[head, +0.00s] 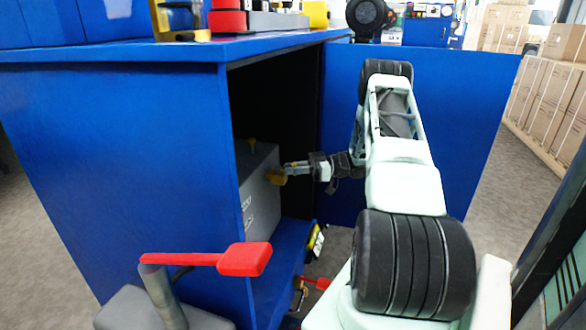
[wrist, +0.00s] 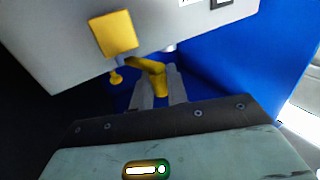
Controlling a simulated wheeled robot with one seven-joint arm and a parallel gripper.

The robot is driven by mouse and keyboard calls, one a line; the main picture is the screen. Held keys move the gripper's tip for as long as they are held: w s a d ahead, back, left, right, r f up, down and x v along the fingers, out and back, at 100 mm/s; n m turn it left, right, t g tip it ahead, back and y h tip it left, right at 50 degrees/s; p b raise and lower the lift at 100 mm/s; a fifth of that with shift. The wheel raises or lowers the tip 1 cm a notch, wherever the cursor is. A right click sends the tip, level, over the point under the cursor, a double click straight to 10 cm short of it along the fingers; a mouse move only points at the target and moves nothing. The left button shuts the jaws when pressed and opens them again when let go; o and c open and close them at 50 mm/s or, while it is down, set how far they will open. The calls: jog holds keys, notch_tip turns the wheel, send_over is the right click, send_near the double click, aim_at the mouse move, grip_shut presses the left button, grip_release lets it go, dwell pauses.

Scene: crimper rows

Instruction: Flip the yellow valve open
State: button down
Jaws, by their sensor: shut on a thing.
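The yellow valve (head: 277,177) is on the front of a grey box (head: 262,208) inside the blue cabinet. In the head view it is small and partly covered by my gripper (head: 287,170), which reaches in from the right. In the wrist view a bent yellow valve handle (wrist: 154,72) lies between the two fingers of my gripper (wrist: 158,92), which are shut on it. The handle's exact angle on the box is hard to tell.
A yellow square part (wrist: 113,34) sits on the box beside the fingers. A red lever (head: 205,260) on a grey base stands in the foreground. The cabinet's blue side wall (head: 140,150) and blue panel (head: 440,140) flank the dark opening. Cardboard boxes (head: 540,90) are far right.

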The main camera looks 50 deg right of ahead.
jog(key=shift+d+n+g+y, duration=0.2)
jog(key=shift+n+g+y, duration=0.2)
jog(key=shift+g, duration=0.1)
jog(key=c, duration=1.4)
grip_release()
jog(key=shift+c, duration=0.2)
jog(key=shift+r, duration=0.1)
notch_tip(320, 180, up, 10)
jog(key=p, duration=0.2)
jog(key=shift+p, duration=0.3)
